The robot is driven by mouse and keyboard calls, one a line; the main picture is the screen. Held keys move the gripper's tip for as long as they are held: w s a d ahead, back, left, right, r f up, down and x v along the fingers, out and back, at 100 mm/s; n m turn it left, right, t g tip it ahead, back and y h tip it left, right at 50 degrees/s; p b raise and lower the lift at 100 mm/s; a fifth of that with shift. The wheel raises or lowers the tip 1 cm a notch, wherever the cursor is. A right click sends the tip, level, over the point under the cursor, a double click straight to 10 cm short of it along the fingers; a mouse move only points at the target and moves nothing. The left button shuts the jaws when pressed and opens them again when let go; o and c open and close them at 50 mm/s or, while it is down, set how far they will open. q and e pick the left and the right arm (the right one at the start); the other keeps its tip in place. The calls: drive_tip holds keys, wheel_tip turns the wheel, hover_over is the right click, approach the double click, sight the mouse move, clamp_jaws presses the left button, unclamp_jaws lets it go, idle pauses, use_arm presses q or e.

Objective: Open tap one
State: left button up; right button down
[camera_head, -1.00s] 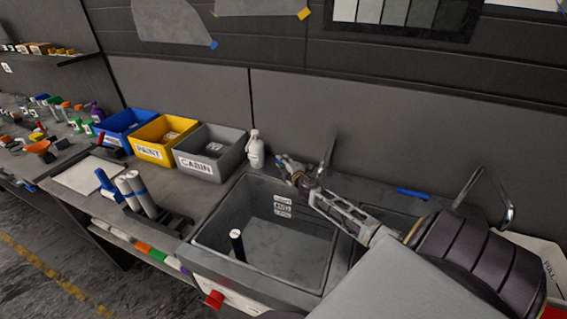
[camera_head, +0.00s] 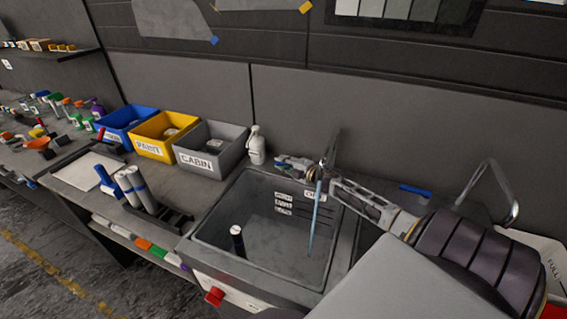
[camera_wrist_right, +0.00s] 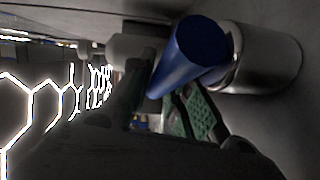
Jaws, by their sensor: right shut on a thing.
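The tap (camera_head: 331,150) stands at the back edge of the grey sink (camera_head: 225,215). A thin blue-white stream of water (camera_head: 315,220) runs from it into the sink. My right gripper (camera_head: 290,163) is at this tap, behind the sink. In the right wrist view its green-padded fingers (camera_wrist_right: 180,115) are shut at the tap's blue handle (camera_wrist_right: 190,55), beside the chrome tap body (camera_wrist_right: 265,58). The exact contact is partly hidden. A second tap (camera_head: 490,180) stands further right, apart from my gripper. My left gripper is not in view.
A white spray bottle (camera_head: 256,145) and a grey CABIN bin (camera_head: 228,142) stand left of the tap. A dark upright cylinder (camera_head: 237,240) is in the sink. A blue strip-like thing (camera_head: 414,194) lies between the taps. Rolls (camera_head: 137,188) stand on the counter at left.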

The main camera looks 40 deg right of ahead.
drive_tip(key=n+y, duration=0.1)
drive_tip(key=s+n+y+b, duration=0.1)
drive_tip(key=y, duration=0.1)
drive_tip(key=shift+s+a+f+g, duration=0.1)
drive_tip(key=shift+a+f+g, duration=0.1)
drive_tip(key=shift+a+g, duration=0.2)
drive_tip(key=n+y+b, duration=0.1)
drive_tip(key=s+n+g+y+b, duration=0.1)
drive_tip(key=y, duration=0.1)
drive_tip(key=shift+a+b, duration=0.1)
drive_tip(key=shift+b, duration=0.2)
drive_tip(key=shift+s+a+n+g+y+b, duration=0.15)
drive_tip(key=shift+s+n+g+y+b, duration=0.35)
drive_tip(key=shift+n+g+y+b, duration=0.35)
drive_tip(key=shift+s+n+y+b, duration=0.1)
drive_tip(key=shift+n+y+b, duration=0.2)
drive_tip(key=shift+n+y, duration=0.05)
drive_tip(key=shift+s+r, duration=0.1)
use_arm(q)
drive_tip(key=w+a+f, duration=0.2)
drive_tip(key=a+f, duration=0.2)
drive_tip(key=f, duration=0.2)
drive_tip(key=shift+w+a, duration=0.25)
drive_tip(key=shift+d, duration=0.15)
